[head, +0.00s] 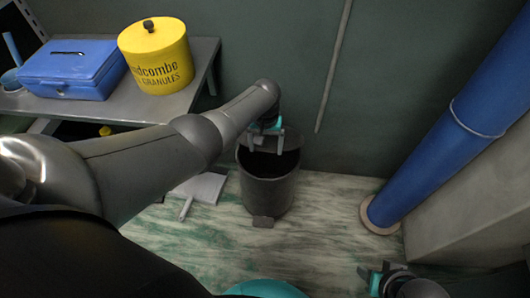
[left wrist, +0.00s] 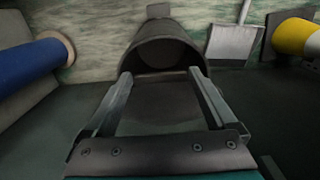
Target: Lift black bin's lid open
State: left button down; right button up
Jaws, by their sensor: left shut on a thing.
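The black bin (head: 268,190) stands on the floor by the wall, upright, with its dark inside showing. Its lid (head: 291,139) is raised at the back of the opening, partly hidden by my left gripper (head: 265,146). That gripper reaches over the bin's rear edge, shut on the lid with its fingers set wide apart. In the left wrist view the lid (left wrist: 165,102) lies between the two fingers, with the bin (left wrist: 160,48) beyond. My right gripper (head: 374,277) is low at the right, away from the bin; its jaws are too small to read.
A dustpan (head: 205,187) lies on the floor left of the bin. A blue pipe (head: 450,125) stands to the right. The bench (head: 200,72) at upper left holds a blue box (head: 70,70) and a yellow tub (head: 157,60). Floor between bin and pipe is clear.

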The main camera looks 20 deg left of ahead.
pick_arm(q)
jog(key=shift+w+a+r, duration=0.1)
jog(key=shift+w+r, duration=0.35)
jog(key=shift+w, duration=0.05)
